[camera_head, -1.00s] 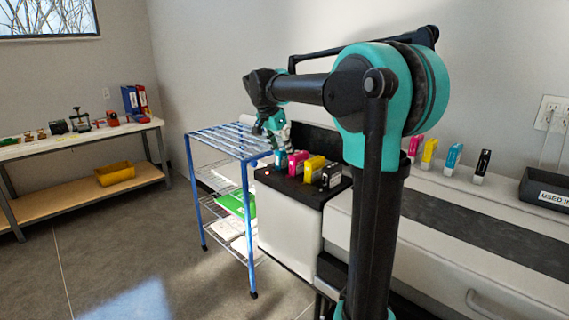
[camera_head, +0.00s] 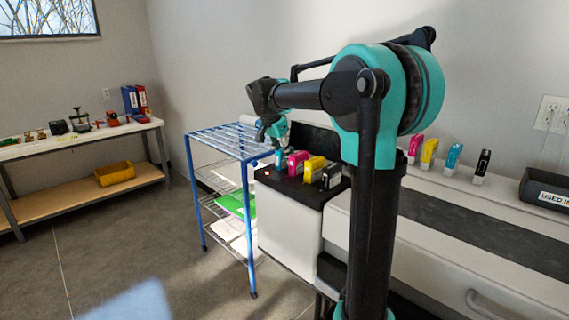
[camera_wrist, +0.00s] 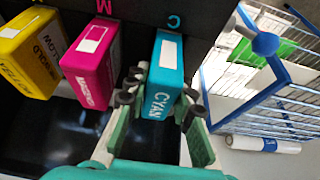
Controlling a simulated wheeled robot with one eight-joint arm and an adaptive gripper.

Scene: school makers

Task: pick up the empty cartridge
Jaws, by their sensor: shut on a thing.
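A cyan cartridge (camera_wrist: 166,75) marked "CYAN" stands at the C position of the black-topped printer. It also shows in the head view (camera_head: 281,159), partly hidden under my gripper. My gripper (camera_wrist: 160,98) has one finger on each side of the cyan cartridge and is shut on it; in the head view my gripper (camera_head: 277,142) points down over it. A magenta cartridge (camera_wrist: 91,68) stands beside it at M, and a yellow cartridge (camera_wrist: 30,52) stands further left. A black cartridge (camera_head: 331,176) shows in the head view. I cannot see which one is empty.
A small red light (camera_head: 267,173) glows on the printer (camera_head: 290,226). A blue wire rack (camera_head: 222,140) stands close beside it. Several spare cartridges (camera_head: 453,158) line the counter at right, near a black "USED" bin (camera_head: 548,191).

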